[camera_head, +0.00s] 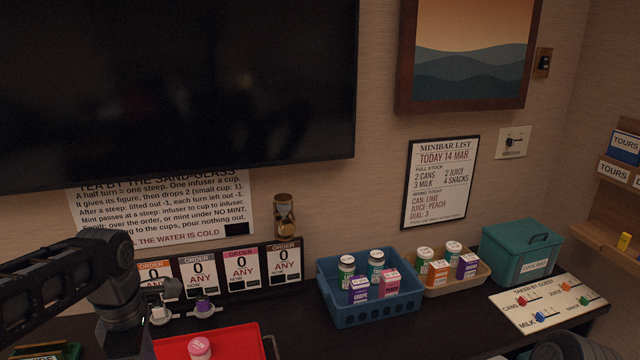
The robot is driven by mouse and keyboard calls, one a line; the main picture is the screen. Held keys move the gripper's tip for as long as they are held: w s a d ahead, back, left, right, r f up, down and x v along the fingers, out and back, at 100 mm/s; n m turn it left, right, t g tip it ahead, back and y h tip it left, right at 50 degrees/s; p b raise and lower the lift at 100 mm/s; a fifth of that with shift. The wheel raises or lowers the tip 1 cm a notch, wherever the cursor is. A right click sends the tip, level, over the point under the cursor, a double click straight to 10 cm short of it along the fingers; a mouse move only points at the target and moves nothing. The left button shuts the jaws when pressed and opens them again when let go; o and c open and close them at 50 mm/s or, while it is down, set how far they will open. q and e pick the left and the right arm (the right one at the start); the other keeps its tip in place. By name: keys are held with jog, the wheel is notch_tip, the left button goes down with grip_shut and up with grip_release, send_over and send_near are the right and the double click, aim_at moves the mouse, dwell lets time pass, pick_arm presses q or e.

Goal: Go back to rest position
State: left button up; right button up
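My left arm (70,268) comes in from the left and bends down at a dark joint (118,300), leaving the frame at the bottom. Its gripper does not show. A dark rounded part (568,346) at the bottom right looks like part of my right arm; the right gripper is not in view. Whether either gripper holds anything is hidden.
On the dark counter stand a red tray (235,345) with a pink-lidded container (199,347), a blue basket (368,313) of cans and cartons, a tan tray (455,288), a teal cool bag (518,252) and a marker board (547,303). An hourglass (284,215) is behind.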

pick_arm(q)
jog(key=d+f+m+h+b, duration=0.2)
jog(key=d+f+m, duration=0.5)
jog(key=f, duration=0.7)
jog(key=d+f+m+h+b, duration=0.15)
jog(key=d+f+m, duration=0.25)
jog(key=d+f, duration=0.7)
jog(key=s+d+f+m+b, duration=0.1)
jog(key=s+d+f+m, duration=0.2)
jog(key=s+f, duration=0.4)
jog(key=s+d+f+m+b, duration=0.2)
jog(key=s+d+f+m, duration=0.2)
jog(key=f, duration=0.8)
jog(key=s+m, duration=0.2)
jog(key=s, duration=0.1)
jog(key=shift+s+f+t+h, duration=0.2)
jog(key=shift+f+t+h, duration=0.1)
jog(key=shift+t+h, duration=0.1)
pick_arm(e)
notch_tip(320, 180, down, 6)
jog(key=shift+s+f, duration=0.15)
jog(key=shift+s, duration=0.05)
